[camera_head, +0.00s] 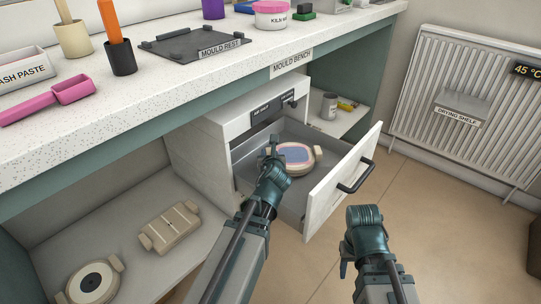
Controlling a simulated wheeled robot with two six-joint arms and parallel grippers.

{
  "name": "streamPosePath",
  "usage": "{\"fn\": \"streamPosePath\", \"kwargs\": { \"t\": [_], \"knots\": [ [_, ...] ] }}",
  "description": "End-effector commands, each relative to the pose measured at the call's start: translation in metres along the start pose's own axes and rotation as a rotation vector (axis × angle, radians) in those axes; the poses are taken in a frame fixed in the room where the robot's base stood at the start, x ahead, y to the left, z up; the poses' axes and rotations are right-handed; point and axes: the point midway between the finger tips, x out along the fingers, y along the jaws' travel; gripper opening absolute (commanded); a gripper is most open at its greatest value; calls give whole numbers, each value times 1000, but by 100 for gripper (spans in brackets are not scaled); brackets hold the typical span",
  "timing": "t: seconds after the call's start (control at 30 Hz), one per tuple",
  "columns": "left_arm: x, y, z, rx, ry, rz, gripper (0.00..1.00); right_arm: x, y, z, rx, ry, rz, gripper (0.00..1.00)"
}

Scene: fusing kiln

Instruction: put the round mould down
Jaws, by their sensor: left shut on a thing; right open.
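A round cream mould (312,164) with a pale blue and pink centre is inside the open drawer (237,152) under the bench. My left gripper (274,150) reaches into the drawer and is shut on the mould's left side, partly hiding it. I cannot tell whether the mould touches the drawer floor or is held just above it. My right gripper (346,262) is open and empty, low in front of the drawer, to its right, above the floor.
The drawer's front panel with a black handle (354,179) sticks out into the room. A second round mould (112,262) and a rectangular mould (170,227) lie on the lower left shelf. A dark mould rest (180,44) is on the bench. A radiator carries a drying shelf (461,109).

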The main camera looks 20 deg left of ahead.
Motion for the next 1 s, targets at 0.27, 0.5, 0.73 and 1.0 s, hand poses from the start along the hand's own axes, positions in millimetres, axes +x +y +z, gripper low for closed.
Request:
{"fn": "streamPosePath", "kwargs": {
  "t": [0.27,0.5,0.73,1.0],
  "knots": [
    [0,0,-1,-1,0,0,0,1,0,0,0,0,0,50],
    [0,0,-1,0,0,1,60,1,0,0,0,0,0,50],
    [0,0,-1,0,0,1,60,1,0,0,0,0,0,50],
    [-25,2,5,-1,1,2,60,-14,1,1,0,0,0,50]
  ]
}}
